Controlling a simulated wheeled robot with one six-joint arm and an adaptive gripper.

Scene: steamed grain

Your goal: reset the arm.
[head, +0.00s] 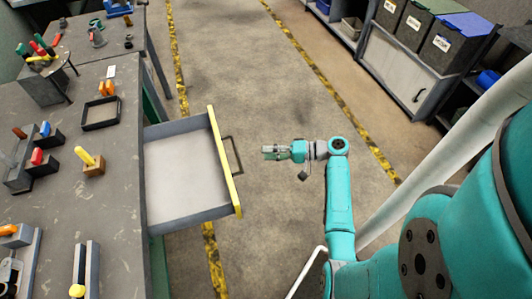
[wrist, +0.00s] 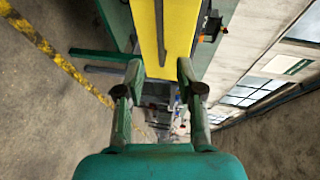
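My teal arm (head: 340,200) reaches forward from the lower right in the head view, then bends left at its upper joint. My gripper (head: 268,152) points left over the floor, just right of the open drawer's handle and apart from it. In the wrist view, the two fingers of my gripper (wrist: 158,75) stand apart with nothing between them. The drawer's yellow front edge (wrist: 168,30) shows beyond the fingertips.
The open drawer (head: 185,175) looks empty and juts out from the grey workbench (head: 110,235), which holds several tools and blocks. Shelving with bins (head: 425,45) stands at the upper right. Yellow-striped floor (head: 265,75) lies clear between them.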

